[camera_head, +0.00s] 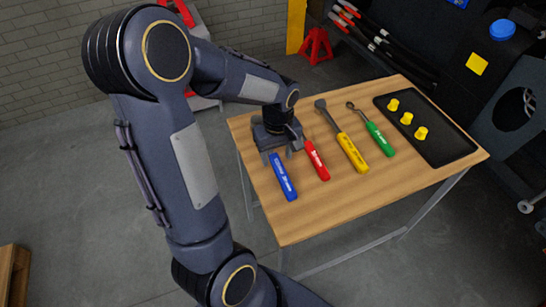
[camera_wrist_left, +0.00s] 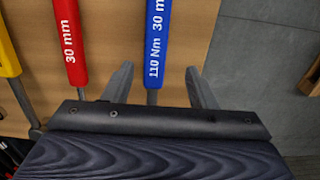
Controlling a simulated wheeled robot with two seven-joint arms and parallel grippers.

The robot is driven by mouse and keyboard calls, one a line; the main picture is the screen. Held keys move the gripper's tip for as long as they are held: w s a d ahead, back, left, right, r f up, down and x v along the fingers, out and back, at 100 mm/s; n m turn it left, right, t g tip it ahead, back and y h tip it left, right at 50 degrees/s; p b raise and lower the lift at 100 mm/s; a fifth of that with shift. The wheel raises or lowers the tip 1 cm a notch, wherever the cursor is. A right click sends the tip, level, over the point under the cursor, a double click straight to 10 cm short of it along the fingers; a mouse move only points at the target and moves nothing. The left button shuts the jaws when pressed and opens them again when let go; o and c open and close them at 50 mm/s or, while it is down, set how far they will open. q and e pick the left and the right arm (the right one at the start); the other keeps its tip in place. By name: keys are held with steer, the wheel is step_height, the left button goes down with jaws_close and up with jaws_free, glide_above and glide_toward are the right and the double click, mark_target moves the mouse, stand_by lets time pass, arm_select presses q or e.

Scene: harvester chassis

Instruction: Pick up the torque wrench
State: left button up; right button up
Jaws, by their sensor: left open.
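The torque wrench (camera_head: 283,177) has a blue handle and lies on the wooden table near its left edge. In the left wrist view the blue handle (camera_wrist_left: 157,40) carries the marking "110 Nm 30 mm". My left gripper (camera_head: 281,154) is over the far end of this tool and hides its head. In the left wrist view my left gripper (camera_wrist_left: 158,76) is open, with one finger on each side of the blue tool. Some space shows between each finger and the tool. My right gripper is not in view.
On the wooden table (camera_head: 330,215), a red-handled tool (camera_head: 316,161) lies close beside the blue one. A yellow-handled tool (camera_head: 352,153) and a green-handled tool (camera_head: 380,139) lie farther right. A black tray (camera_head: 447,146) holds yellow caps. The table's front part is clear.

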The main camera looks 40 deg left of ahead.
mark_target(279, 166)
arm_select(q)
steer(key=f, duration=0.5)
steer(key=shift+w+d+f, duration=0.15)
steer(key=shift+w+d, duration=0.1)
jaws_close()
